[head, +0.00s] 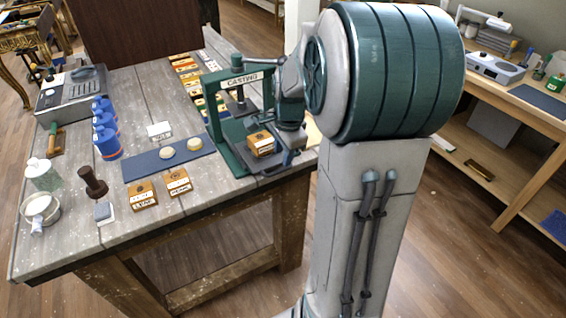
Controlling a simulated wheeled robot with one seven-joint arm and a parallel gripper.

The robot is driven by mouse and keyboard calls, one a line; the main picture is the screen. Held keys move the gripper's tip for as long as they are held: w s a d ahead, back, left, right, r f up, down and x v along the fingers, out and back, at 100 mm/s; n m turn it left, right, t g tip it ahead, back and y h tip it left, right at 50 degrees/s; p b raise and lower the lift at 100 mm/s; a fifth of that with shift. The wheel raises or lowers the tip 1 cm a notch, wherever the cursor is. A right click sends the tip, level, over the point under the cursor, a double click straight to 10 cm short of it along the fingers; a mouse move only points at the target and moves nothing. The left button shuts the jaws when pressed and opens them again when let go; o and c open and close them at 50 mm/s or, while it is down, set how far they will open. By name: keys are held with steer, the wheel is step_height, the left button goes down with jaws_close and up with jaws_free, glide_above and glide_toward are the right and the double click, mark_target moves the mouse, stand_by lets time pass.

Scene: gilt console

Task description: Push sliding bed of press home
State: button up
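The press (213,122) is a dark green frame with a "CASTING" sign across its top, at the right end of the wooden workbench. A dark plunger hangs inside it. Its sliding bed (272,164) is a dark flat plate that sticks out of the frame towards the bench's front edge. An orange-brown box with a white label (261,144) sits on the bed. My gripper (289,156) is low at the right side of the bed, close to the box. I cannot tell whether it touches the bed, and its fingers are too small and dark to read.
The workbench (60,235) also holds a blue mat (140,168) with two pale discs, two labelled boxes (178,182), blue bottles (107,143), a stamp (94,182) and a grey machine (72,93). Rows of coloured cards lie behind the press. A second bench (530,100) stands at right.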

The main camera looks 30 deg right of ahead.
mark_target(280, 172)
steer(key=f, duration=0.4)
steer(key=w+f, duration=0.1)
steer(key=f, duration=0.1)
steer(key=shift+a, duration=0.2)
steer(key=shift+r, duration=0.1)
jaws_close()
